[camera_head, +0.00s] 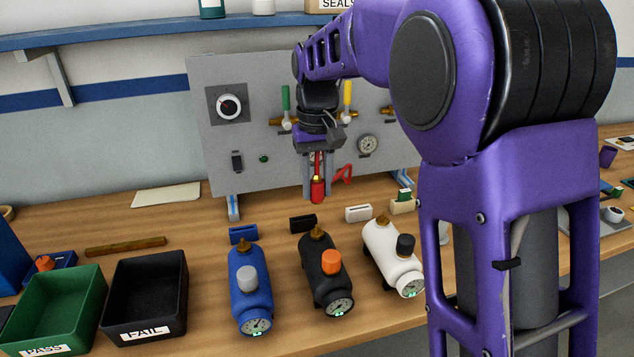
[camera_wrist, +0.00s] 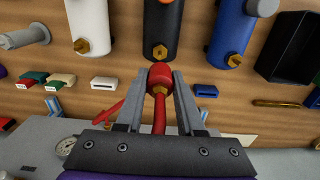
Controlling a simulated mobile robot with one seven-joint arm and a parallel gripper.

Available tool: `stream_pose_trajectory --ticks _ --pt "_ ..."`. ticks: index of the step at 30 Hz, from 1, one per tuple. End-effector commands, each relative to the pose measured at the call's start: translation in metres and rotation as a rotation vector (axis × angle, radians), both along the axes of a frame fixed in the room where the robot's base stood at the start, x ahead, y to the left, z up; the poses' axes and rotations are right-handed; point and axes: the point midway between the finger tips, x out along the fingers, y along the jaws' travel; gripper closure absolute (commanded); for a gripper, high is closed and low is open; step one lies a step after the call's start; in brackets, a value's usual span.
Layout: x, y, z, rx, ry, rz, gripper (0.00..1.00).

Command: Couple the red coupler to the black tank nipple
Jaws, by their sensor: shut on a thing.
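My gripper (camera_head: 317,180) is shut on the red coupler (camera_head: 317,190), held upright in the air in front of the grey panel. In the wrist view, the red coupler (camera_wrist: 160,78) sits between the fingertips of my gripper (camera_wrist: 160,85), with a red hose running back from it. The black tank (camera_head: 322,270) lies on the bench, with an orange knob and a gauge. Its brass nipple (camera_head: 317,232) points up, below and apart from the coupler. In the wrist view the black tank's nipple (camera_wrist: 160,52) shows just beyond the coupler.
A blue tank (camera_head: 245,285) and a white tank (camera_head: 385,250) flank the black one. The PASS bin (camera_head: 95,285) and FAIL bin (camera_head: 180,265) stand at left. A gauge panel (camera_head: 225,150) with valves stands behind. Small black block (camera_head: 303,223) lies behind the black tank.

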Motion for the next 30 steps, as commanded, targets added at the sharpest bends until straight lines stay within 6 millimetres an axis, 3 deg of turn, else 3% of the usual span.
stream_pose_trajectory --ticks 15,30 --pt "0.000 0.000 -0.047 0.000 -0.001 -0.001 1.00" --pt "0.000 0.000 -0.051 0.000 -0.001 0.000 1.00"
